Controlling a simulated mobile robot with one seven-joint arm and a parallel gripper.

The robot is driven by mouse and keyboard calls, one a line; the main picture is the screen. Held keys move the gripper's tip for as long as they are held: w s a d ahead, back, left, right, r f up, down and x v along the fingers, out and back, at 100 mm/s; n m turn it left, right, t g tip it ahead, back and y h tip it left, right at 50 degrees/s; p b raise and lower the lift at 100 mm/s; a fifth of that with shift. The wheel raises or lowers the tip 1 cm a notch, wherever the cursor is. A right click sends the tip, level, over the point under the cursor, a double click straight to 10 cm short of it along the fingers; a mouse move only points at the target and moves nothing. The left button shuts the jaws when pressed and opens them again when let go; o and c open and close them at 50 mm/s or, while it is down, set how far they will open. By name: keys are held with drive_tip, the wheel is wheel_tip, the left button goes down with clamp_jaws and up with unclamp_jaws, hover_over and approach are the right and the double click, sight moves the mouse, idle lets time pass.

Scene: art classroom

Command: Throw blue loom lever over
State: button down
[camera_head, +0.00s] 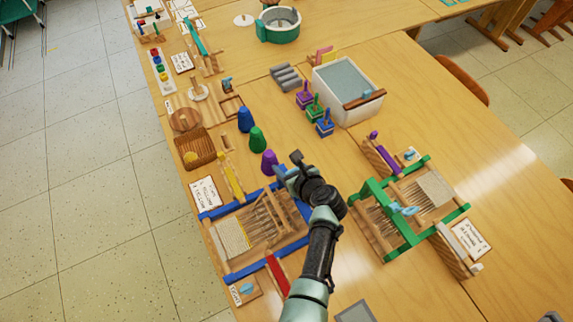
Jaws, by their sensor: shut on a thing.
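The blue loom (240,270) lies on the near left of the table, with a blue frame, pale warp threads and a patch of woven cloth. My gripper (279,171) is at the loom's far right corner, just in front of the purple cone (268,158). It is shut on what looks like the blue loom's lever. My wrist and fingers hide most of the lever, so its tilt cannot be told. My arm crosses the loom's right side.
A green loom (372,189) stands to the right of my arm. A green cone (257,140) and a blue cone (245,120) stand beyond the purple one. A white tub (330,105) is farther back. A red bar (277,274) lies near my forearm.

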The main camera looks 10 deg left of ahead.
drive_tip(key=shift+s+d+f, duration=0.25)
drive_tip(key=shift+s+f, duration=0.2)
drive_tip(key=shift+f, duration=0.2)
drive_tip(key=c, duration=0.7)
unclamp_jaws()
drive_tip(key=o, duration=0.3)
drive_tip(key=shift+w, duration=0.1)
drive_tip(key=shift+o, duration=0.8)
drive_tip(key=shift+w, duration=0.15)
drive_tip(key=shift+r, duration=0.15)
drive_tip(key=shift+a, duration=0.1)
drive_tip(key=shift+r, duration=0.15)
drive_tip(key=shift+s+r, duration=0.15)
drive_tip(key=shift+s, duration=0.05)
drive_tip(key=p+v, duration=0.1)
drive_tip(key=v, duration=1.1)
drive_tip(key=shift+d+p, duration=0.25)
drive_tip(key=shift+p, duration=0.1)
